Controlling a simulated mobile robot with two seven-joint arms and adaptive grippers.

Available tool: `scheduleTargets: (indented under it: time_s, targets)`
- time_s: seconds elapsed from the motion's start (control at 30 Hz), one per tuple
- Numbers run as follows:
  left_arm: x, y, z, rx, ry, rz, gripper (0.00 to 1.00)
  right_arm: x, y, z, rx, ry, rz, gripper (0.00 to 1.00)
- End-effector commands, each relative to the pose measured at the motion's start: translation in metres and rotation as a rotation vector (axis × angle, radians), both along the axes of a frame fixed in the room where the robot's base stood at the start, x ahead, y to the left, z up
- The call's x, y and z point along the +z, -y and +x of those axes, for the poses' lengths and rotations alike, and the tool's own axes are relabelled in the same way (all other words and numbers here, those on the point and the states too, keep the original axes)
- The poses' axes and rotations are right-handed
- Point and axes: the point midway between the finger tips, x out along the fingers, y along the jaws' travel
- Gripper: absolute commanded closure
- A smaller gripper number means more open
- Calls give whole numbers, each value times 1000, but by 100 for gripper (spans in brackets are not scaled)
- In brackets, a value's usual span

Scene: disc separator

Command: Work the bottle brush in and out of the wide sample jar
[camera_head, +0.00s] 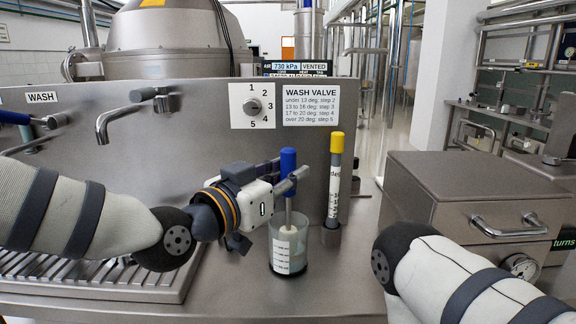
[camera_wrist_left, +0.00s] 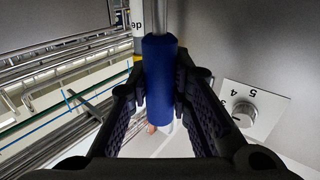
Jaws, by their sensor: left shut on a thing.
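The bottle brush has a blue handle (camera_head: 288,160) and a thin metal rod going down from it. My left gripper (camera_head: 288,180) is shut on the handle, which stands upright. In the left wrist view the blue handle (camera_wrist_left: 160,82) is between the two dark fingers. The wide sample jar (camera_head: 289,256), clear with a white graduated label, stands on the steel counter below the gripper. The rod's lower end and a pale brush head (camera_head: 288,230) are inside the jar's mouth; how deep the bristles reach is partly hidden by the label. My right gripper is out of view.
A tall graduated tube with a yellow cap (camera_head: 337,143) stands in a holder just right of the jar. A steel box with a handle (camera_head: 470,190) is at the right. A wash panel with knob (camera_head: 253,106) and tap (camera_head: 120,120) rises behind. A slotted drain tray (camera_head: 90,278) lies left.

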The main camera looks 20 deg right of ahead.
Motion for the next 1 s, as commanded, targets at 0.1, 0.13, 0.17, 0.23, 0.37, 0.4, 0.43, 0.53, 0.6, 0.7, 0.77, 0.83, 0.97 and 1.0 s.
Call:
scheduleTargets:
  time_s: [0.1, 0.13, 0.17, 0.23, 0.37, 0.4, 0.43, 0.53, 0.6, 0.7, 0.77, 0.83, 0.97, 1.0]
  targets:
    - [-7, 0, 0, 0, -1, 0, 100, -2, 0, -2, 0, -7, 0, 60]
    - [-9, 0, 0, 0, -1, 0, 100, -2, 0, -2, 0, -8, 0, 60]
    - [-10, 0, 0, 0, -1, 0, 100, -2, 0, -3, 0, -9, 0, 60]
    - [-14, 0, 0, -1, -2, 1, 100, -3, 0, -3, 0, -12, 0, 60]
    - [-3, 0, -1, 0, 6, 1, 100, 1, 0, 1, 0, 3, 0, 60]
    - [7, 0, -1, 0, 11, 1, 100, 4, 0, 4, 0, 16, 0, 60]
    - [16, 0, -2, 0, 14, 2, 100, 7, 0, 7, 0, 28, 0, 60]
    - [39, 0, -3, 0, 17, 0, 100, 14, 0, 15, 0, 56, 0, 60]
    - [52, 0, -3, 0, 15, 0, 100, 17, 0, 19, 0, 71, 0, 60]
    - [63, 0, -2, -1, 10, 0, 100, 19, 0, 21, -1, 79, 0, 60]
    - [64, 0, -1, -1, 6, 0, 100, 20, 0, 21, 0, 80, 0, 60]
    - [63, 0, -1, -1, 2, 0, 100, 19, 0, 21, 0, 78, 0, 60]
    - [62, 0, 0, -1, 0, 0, 100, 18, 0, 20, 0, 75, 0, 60]
    - [61, 0, 0, -1, 0, 0, 100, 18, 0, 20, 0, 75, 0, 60]
